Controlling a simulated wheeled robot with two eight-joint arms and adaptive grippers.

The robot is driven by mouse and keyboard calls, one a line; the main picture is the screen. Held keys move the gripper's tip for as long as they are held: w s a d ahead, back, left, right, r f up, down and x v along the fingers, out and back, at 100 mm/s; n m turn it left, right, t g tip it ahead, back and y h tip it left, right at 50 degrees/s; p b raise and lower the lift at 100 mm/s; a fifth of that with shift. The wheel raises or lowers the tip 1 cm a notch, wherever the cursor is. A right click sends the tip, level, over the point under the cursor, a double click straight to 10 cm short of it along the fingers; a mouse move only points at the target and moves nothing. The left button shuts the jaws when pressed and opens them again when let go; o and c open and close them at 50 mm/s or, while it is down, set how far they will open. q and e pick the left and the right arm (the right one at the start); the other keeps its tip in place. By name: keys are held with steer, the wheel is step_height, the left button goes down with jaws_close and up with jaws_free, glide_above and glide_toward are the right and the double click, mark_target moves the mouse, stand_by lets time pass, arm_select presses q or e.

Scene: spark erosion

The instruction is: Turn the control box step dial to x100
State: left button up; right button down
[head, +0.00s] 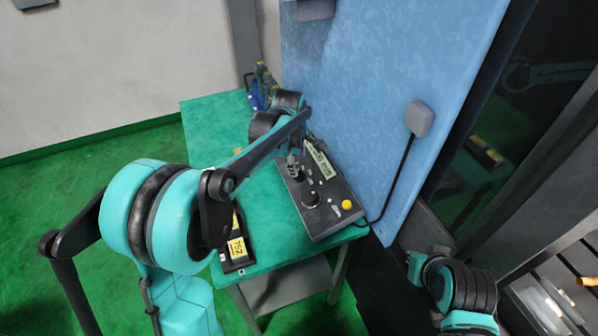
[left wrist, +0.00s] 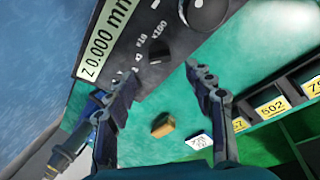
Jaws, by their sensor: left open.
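The dark grey control box (head: 325,215) lies on the green table against the blue panel. It has a "Z 0.000 mm" display (left wrist: 103,40), a larger round knob (head: 310,198) and a yellow button (head: 346,205). In the left wrist view the small black step dial (left wrist: 158,52) sits near the box's edge, with x1, x10 and x100 marks along one side; its exact setting is hard to tell. My left gripper (left wrist: 163,84) is open and empty, its fingers on either side of the dial in the picture, apparently not touching it. It partly hides the dial's area in the head view (head: 292,165).
A tray with yellow number labels (left wrist: 270,107) stands on the green table (head: 215,120). A brown block (left wrist: 163,126) and a white card (left wrist: 198,141) lie near it. Bottles (head: 262,80) stand at the back. A cable runs from the box beside the blue panel (head: 370,90).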

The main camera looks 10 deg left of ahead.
mark_target(299, 173)
arm_select(q)
steer(key=b+x, duration=0.2)
steer(key=x, duration=0.6)
steer(key=shift+c, duration=0.2)
steer(key=c, duration=1.1)
